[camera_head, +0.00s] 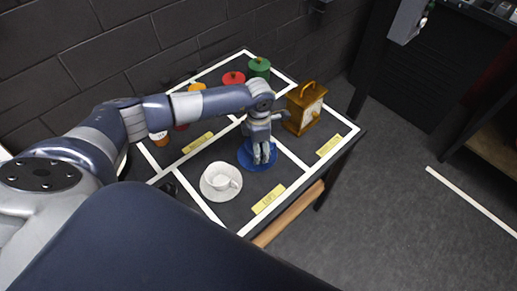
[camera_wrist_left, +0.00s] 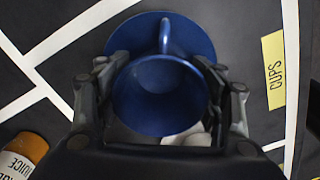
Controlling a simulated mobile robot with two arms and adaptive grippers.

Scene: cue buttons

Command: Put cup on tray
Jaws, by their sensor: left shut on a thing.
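A blue cup (camera_wrist_left: 158,95) is between the fingers of my left gripper (camera_head: 262,155) in the left wrist view, with its handle pointing up in the picture. The gripper is shut on it. A blue saucer (camera_wrist_left: 128,38) lies beneath the cup and also shows in the head view (camera_head: 248,164). I cannot tell whether the cup touches the saucer. In the head view the gripper hides most of the cup. A white cup (camera_head: 221,183) sits on a white saucer (camera_head: 206,190) to the left. I cannot make out a tray. My right gripper is not in view.
The dark table (camera_head: 295,158) has white dividing lines and yellow labels; one label (camera_wrist_left: 273,68) reads CUPS. An orange-brown clock or lantern (camera_head: 305,107) stands right of the gripper. Green (camera_head: 259,67) and red (camera_head: 233,78) containers stand behind. An orange juice container (camera_wrist_left: 22,155) is nearby.

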